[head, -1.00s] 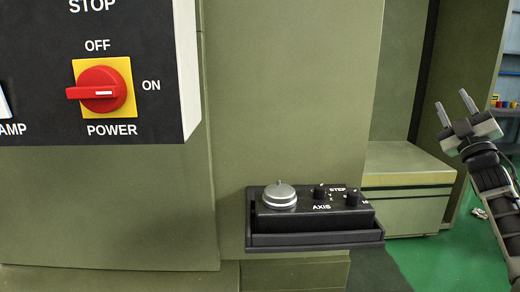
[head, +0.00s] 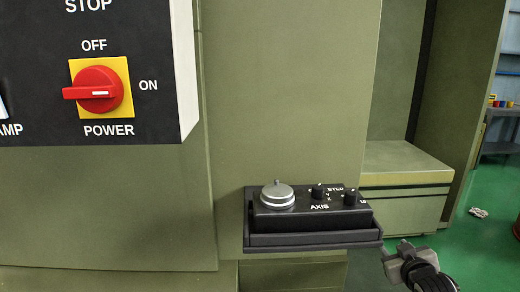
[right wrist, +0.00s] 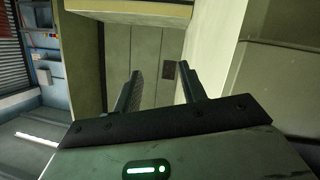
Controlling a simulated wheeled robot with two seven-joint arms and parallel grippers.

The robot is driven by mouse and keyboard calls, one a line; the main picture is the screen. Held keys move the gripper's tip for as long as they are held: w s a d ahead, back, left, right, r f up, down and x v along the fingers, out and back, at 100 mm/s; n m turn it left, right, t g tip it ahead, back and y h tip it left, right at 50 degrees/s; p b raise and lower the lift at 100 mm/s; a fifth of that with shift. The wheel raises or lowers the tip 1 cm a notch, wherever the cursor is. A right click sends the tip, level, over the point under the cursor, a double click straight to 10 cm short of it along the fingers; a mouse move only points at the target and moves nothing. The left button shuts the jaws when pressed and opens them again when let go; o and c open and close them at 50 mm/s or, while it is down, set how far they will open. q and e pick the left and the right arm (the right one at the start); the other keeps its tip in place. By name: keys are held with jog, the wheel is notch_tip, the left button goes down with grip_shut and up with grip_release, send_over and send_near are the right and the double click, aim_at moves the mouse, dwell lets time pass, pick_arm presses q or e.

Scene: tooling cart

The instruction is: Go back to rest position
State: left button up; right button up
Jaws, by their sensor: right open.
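My right gripper (head: 393,253) is low in the head view, just right of and below the pendant tray's right corner. In the right wrist view its two fingers (right wrist: 160,88) stand apart with nothing between them. The gripper is open and empty. I cannot tell from the head view whether it touches the tray. My left gripper is not in view.
A black control pendant (head: 312,209) with a silver dial sits in a tray (head: 315,240) on the green machine. A panel with a red power switch (head: 98,92) is at upper left. A ledge (head: 405,165) and open green floor (head: 480,245) lie at right.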

jog(key=s+a+f+n+g+y, duration=0.1)
jog(key=s+a+f+g+y, duration=0.15)
jog(key=s+a+f, duration=1.05)
jog(key=s+a+y, duration=0.1)
jog(key=s+a, duration=0.1)
jog(key=s, duration=0.4)
jog(key=s+a+g, duration=0.1)
jog(key=s+a, duration=0.2)
jog(key=s, duration=0.3)
jog(key=s+a+r+m+y, duration=0.1)
jog(key=s+a, duration=0.2)
jog(key=s, duration=0.4)
jog(key=shift+y, duration=0.35)
